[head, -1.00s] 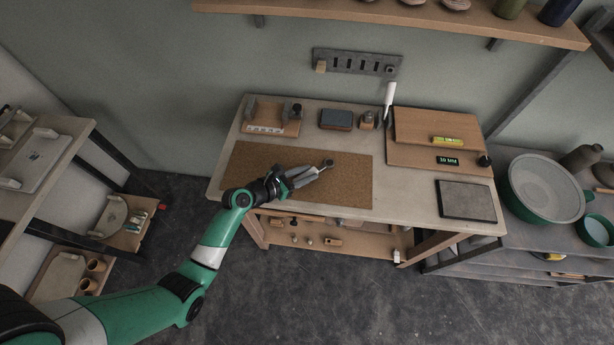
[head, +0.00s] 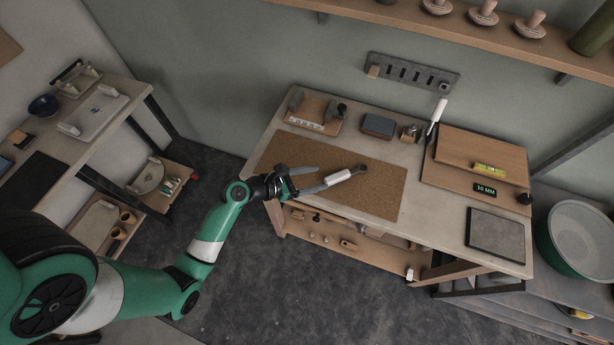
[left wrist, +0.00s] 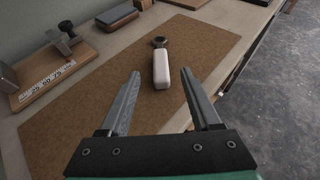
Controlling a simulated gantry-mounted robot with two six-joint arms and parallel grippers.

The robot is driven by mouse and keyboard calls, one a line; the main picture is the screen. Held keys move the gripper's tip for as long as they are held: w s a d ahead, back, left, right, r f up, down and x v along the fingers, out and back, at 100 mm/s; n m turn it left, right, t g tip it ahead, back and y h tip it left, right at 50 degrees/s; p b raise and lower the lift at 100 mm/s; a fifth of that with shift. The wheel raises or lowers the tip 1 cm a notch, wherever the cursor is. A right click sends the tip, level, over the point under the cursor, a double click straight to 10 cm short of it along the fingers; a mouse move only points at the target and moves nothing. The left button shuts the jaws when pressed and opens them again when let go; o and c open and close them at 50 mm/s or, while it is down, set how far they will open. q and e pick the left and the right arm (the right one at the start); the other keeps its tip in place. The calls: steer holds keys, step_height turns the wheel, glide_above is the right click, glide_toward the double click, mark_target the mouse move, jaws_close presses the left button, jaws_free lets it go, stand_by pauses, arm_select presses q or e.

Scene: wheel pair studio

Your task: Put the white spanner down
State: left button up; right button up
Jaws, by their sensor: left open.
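The white spanner (head: 340,177) lies on the brown cork mat (head: 385,197) on the workbench, its dark ring end pointing right. It also shows in the left wrist view (left wrist: 161,70), with the ring end away from me. My left gripper (head: 320,180) is open at the mat's left part, its fingers spread toward the spanner's white handle. In the left wrist view the fingers (left wrist: 164,95) stand wide apart with the handle's near end beyond and between them, touching neither. My right gripper is in neither view.
At the bench's back are a wooden block with a clamp (head: 313,112), a dark sharpening stone (head: 378,126) and a white-handled tool (head: 437,112). A wooden board (head: 480,150) and a grey square plate (head: 495,233) lie to the right. The mat's right part is clear.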

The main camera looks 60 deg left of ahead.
arm_select(q)
steer(key=shift+s+a+r+p, duration=0.15)
steer(key=shift+s+r+p, duration=0.55)
steer(key=shift+s+p, duration=0.55)
steer(key=shift+s, duration=0.2)
